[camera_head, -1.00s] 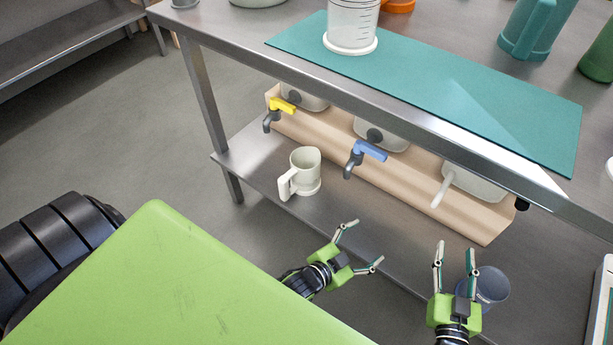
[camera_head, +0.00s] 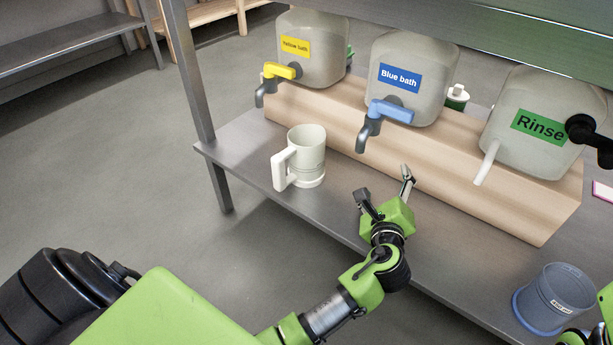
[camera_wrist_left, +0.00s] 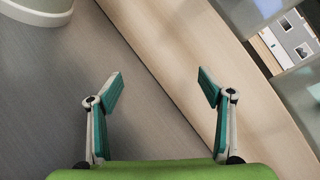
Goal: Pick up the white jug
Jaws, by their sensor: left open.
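The white jug (camera_head: 308,158) stands upright on the lower steel shelf in the head view, its handle toward the left. Its white base also shows at the top left of the left wrist view (camera_wrist_left: 38,10). My left gripper (camera_head: 384,184) is open and empty, to the right of the jug and apart from it, in front of the wooden riser. Its two spread fingers also show in the left wrist view (camera_wrist_left: 160,88), with nothing between them. Only a green piece of my right arm shows at the right edge of the head view; its fingers are not seen.
Containers labelled Yellow bath (camera_head: 312,50), Blue bath (camera_head: 415,75) and Rinse (camera_head: 535,105) stand on the wooden riser (camera_head: 440,165). Their yellow tap (camera_head: 282,71), blue tap (camera_head: 390,112) and white spout stick out forward. A grey-blue cup (camera_head: 556,298) stands at the shelf's lower right.

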